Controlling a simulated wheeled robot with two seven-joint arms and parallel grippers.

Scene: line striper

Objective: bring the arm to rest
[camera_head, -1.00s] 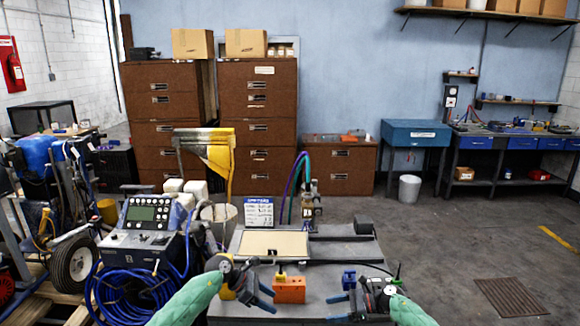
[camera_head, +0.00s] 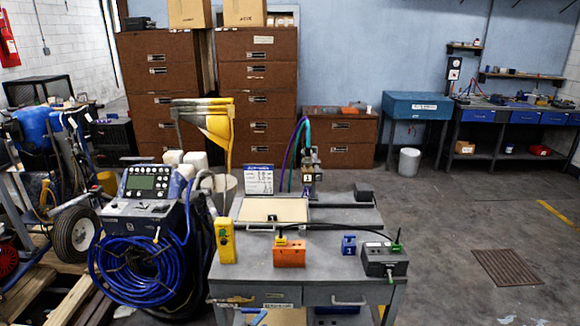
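Neither of my grippers shows clearly in the head view now, and no arm of mine reaches over the grey work cart (camera_head: 330,262). On the cart stand a yellow handheld device (camera_head: 224,240), an orange box (camera_head: 289,254), a small blue block (camera_head: 348,245) and a dark grey box (camera_head: 385,260) with a cable. No gripper touches any of them.
A machine with a control panel (camera_head: 148,182) and coiled blue hose (camera_head: 135,268) stands left of the cart. Brown cabinets (camera_head: 257,130) stand behind. A grey bucket (camera_head: 409,161) and floor grate (camera_head: 506,267) are to the right, with open floor around them.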

